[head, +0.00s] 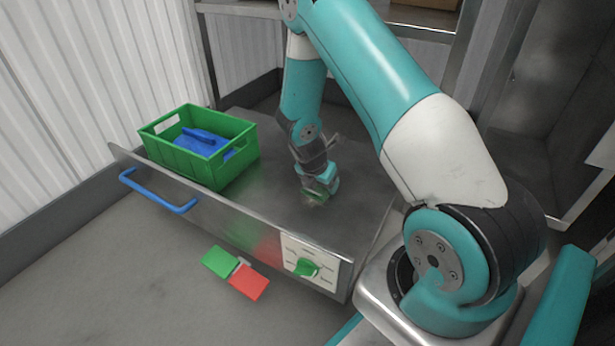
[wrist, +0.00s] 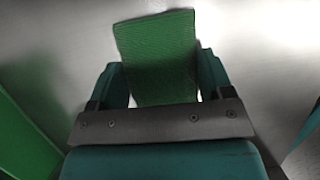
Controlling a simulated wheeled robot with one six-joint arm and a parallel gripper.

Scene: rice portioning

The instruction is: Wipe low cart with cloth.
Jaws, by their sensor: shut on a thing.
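The low cart (head: 362,205) has a bare grey metal top and a blue handle (head: 157,192) on its front side. My gripper (head: 320,188) points down over the middle of the cart top. It is shut on a green cloth (wrist: 155,50), whose textured flat piece sticks out between the two fingers in the wrist view. In the head view only a small green bit of the cloth (head: 322,194) shows under the fingers. It is at or very near the cart top; I cannot tell if it touches.
A green crate (head: 197,168) with blue things (head: 203,138) inside stands on the cart's left part. A green card (head: 220,261) and a red card (head: 249,282) show below the front edge. Walls stand behind.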

